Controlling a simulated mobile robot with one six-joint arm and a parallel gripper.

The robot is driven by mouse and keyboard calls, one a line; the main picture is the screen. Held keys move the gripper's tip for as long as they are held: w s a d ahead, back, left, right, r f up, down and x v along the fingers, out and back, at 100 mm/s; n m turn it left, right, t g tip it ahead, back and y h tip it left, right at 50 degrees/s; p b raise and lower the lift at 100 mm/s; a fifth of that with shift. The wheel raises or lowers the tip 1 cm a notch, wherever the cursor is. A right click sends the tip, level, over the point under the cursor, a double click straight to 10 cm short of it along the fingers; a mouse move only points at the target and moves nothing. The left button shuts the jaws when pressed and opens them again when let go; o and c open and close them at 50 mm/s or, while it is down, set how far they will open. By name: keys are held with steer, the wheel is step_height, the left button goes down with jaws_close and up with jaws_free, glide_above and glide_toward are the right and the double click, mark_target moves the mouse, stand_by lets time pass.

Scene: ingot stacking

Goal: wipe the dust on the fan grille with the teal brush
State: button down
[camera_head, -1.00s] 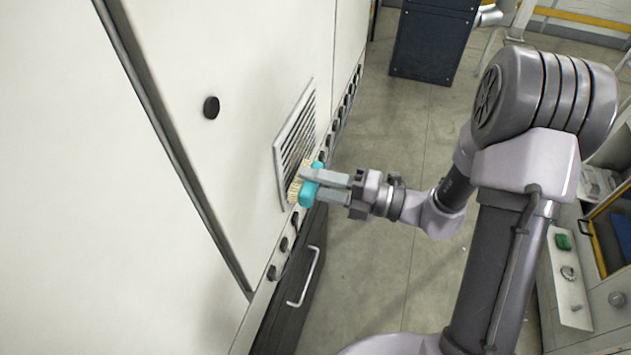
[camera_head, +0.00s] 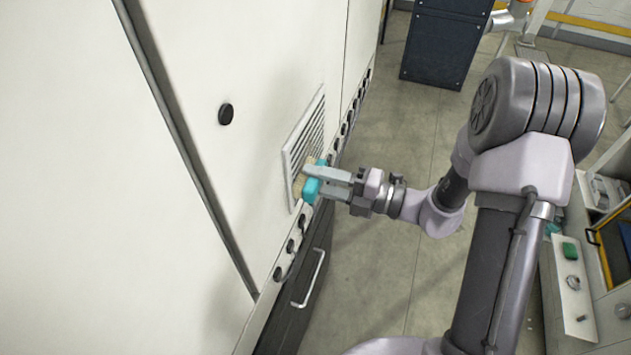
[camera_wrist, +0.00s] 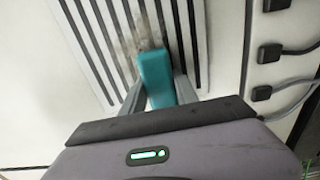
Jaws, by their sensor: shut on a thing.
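The teal brush (camera_head: 311,187) is held between the two fingers of my gripper (camera_head: 328,183), with its pale bristles turned to the fan grille (camera_head: 300,147). The grille is a framed panel of dark slots on the white cabinet wall. The brush is at the grille's lower part; the bristles appear to touch it. In the wrist view the teal brush (camera_wrist: 157,78) lies over the slats of the grille (camera_wrist: 88,30). A grey-brown dust smudge (camera_wrist: 136,38) shows just beyond the brush; what lies under the brush is hidden.
Black plugs with cables (camera_wrist: 270,52) line the cabinet right of the grille in the wrist view. A black knob (camera_head: 226,114) and a drawer handle (camera_head: 309,278) stick out from the cabinet. The floor (camera_head: 385,270) beside it is clear. A bench (camera_head: 570,290) stands at right.

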mark_target(324, 164)
steer(key=shift+w+d, duration=0.35)
steer(key=shift+w, duration=0.35)
steer(key=shift+w+d+p, duration=0.2)
steer(key=shift+w+p, duration=0.1)
steer(key=shift+w, duration=0.45)
steer(key=shift+w+d+p, duration=0.2)
steer(key=shift+w+p, duration=0.1)
steer(key=shift+w, duration=0.4)
steer(key=shift+w+d, duration=0.3)
steer(key=shift+w, duration=0.55)
steer(key=shift+w+d+p, duration=0.2)
steer(key=shift+w+p, duration=0.1)
steer(key=shift+w, duration=0.25)
steer(key=shift+w, duration=0.1)
